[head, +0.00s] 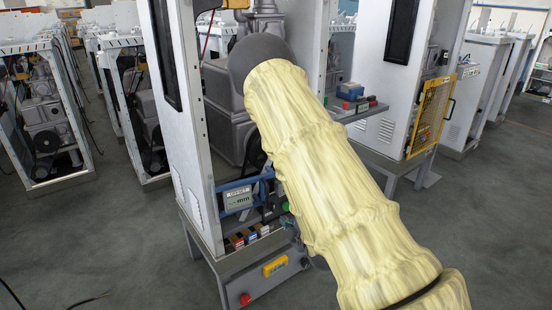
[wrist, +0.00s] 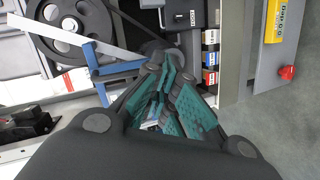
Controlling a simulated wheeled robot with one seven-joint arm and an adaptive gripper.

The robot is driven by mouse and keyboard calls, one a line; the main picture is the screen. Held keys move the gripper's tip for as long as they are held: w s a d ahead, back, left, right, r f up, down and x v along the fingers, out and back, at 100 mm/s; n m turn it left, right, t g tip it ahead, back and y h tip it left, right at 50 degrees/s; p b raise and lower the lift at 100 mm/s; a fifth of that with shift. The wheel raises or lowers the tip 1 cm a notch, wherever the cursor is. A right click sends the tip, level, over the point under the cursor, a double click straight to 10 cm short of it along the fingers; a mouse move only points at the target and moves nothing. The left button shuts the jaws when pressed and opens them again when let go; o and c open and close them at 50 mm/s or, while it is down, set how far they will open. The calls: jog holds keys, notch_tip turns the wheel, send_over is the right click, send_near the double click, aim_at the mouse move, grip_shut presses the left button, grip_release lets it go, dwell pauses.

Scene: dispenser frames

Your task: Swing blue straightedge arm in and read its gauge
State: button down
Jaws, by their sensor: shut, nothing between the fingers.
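The blue straightedge arm (wrist: 118,67) shows in the wrist view as a blue bracket with a pale straight bar (wrist: 80,36) across a dark pulley wheel (wrist: 68,22). In the head view, blue parts (head: 262,179) of it show beside the gauge (head: 238,199), a grey display box marked mm on a blue mount. Its reading is too small to make out. My gripper (wrist: 158,115), with teal finger pads, is shut and empty, close to the right of the blue bracket. I cannot tell whether they touch. In the head view my arm hides most of it.
A row of small coloured blocks (wrist: 210,58) lines the frame's edge. The white cabinet (head: 188,120) stands close left.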

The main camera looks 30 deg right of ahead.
jog(key=w+d+r+n+t, duration=0.2)
jog(key=r, duration=0.5)
jog(key=w+d+r+n+t, duration=0.2)
jog(key=r, duration=0.4)
jog(key=w+d+p, duration=0.1)
jog(key=w, duration=1.3)
jog(key=shift+d, duration=0.2)
jog(key=shift+r, duration=0.1)
jog(key=shift+w, duration=1.15)
jog(key=shift+s+a, duration=0.1)
jog(key=s+d, duration=0.1)
jog(key=s, duration=1.3)
jog(key=shift+b, duration=0.4)
